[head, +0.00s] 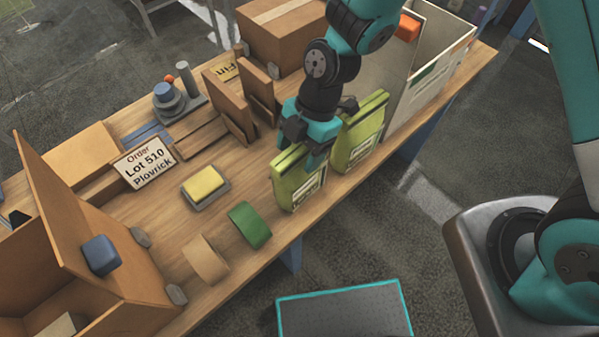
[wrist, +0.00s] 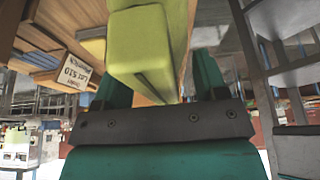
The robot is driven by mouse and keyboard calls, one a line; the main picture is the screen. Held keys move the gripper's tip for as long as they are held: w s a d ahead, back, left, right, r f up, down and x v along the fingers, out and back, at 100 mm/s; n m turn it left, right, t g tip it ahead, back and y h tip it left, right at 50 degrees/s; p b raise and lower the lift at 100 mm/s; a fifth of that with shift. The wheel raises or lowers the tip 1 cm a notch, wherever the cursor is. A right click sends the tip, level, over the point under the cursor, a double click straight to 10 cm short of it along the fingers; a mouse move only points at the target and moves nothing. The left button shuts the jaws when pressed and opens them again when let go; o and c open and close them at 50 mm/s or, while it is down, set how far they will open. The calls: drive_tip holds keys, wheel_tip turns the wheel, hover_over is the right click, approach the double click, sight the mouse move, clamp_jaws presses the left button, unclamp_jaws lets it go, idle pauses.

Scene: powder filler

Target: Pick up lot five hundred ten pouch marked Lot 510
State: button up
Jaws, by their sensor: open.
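Two yellow-green pouches stand upright near the table's front edge, a left pouch (head: 296,184) and a right pouch (head: 362,132). Each has a pale label on its front, too small to read. My gripper (head: 308,152) is open at the top of the left pouch, its fingers pointing down. In the wrist view, a yellow-green pouch (wrist: 145,60) lies between the two open fingers (wrist: 162,84); I cannot tell whether they touch it. A sign (head: 145,163) reads "Order Lot 510 Plovrick" and also shows in the wrist view (wrist: 75,70).
Left of the pouches are a green roll (head: 250,225), a tan roll (head: 205,260) and a yellow sponge-like block (head: 203,182). Brown upright boards (head: 230,105) stand behind. An open carton (head: 90,225) is at left, a pale bin (head: 432,85) at right.

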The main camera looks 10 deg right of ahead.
drive_tip(key=shift+c, duration=0.5)
drive_tip(key=c, duration=1.1)
clamp_jaws()
